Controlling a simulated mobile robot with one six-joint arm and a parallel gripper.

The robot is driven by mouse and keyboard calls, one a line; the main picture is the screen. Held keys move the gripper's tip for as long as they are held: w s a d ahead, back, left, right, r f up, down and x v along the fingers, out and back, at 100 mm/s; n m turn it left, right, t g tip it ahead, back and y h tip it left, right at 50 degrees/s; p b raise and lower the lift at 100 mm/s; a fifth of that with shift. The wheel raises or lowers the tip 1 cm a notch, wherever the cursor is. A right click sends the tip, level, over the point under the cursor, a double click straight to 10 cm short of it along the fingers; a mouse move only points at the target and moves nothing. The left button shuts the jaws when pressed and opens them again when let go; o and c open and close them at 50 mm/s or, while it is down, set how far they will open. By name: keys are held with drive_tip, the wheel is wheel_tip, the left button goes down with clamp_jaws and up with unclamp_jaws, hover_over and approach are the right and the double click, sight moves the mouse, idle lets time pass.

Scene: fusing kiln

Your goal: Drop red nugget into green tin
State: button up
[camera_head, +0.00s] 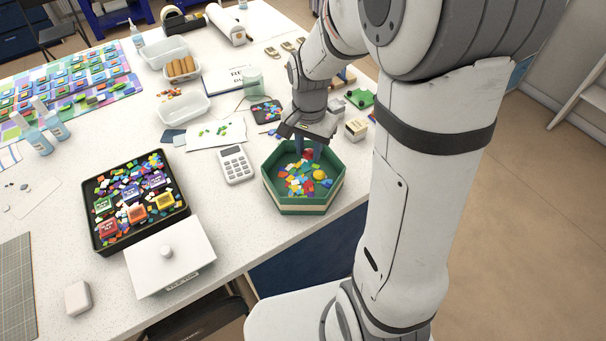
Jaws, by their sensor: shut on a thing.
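My gripper (308,154) points down into the green hexagonal tray (297,207), over its far part. Several loose nuggets of red, yellow, blue, green and white lie in the hexagonal tray below the fingers. The green tin (103,205) is a small labelled square at the left of the black tray (92,240), among loose coloured pieces. It is well to the left of my gripper.
The black tray also holds purple, red, orange and yellow tins. A white lidded box (180,270) stands before it. A calculator (236,165) lies between the two trays. A clear cup (252,85) and a small box (356,129) stand near my gripper.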

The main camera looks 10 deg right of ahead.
drive_tip(key=f+b, duration=0.1)
drive_tip(key=f, duration=0.1)
drive_tip(key=f+b, duration=0.1)
drive_tip(key=shift+w+d+f, duration=0.1)
drive_tip(key=shift+w+f, duration=0.1)
drive_tip(key=shift+f, duration=0.2)
drive_tip(key=shift+s+f+b, duration=0.1)
drive_tip(key=shift+f+b, duration=0.45)
drive_tip(key=shift+f, duration=0.05)
drive_tip(key=o, duration=1)
drive_tip(key=shift+r+b, duration=0.3)
drive_tip(key=shift+r, duration=3.65)
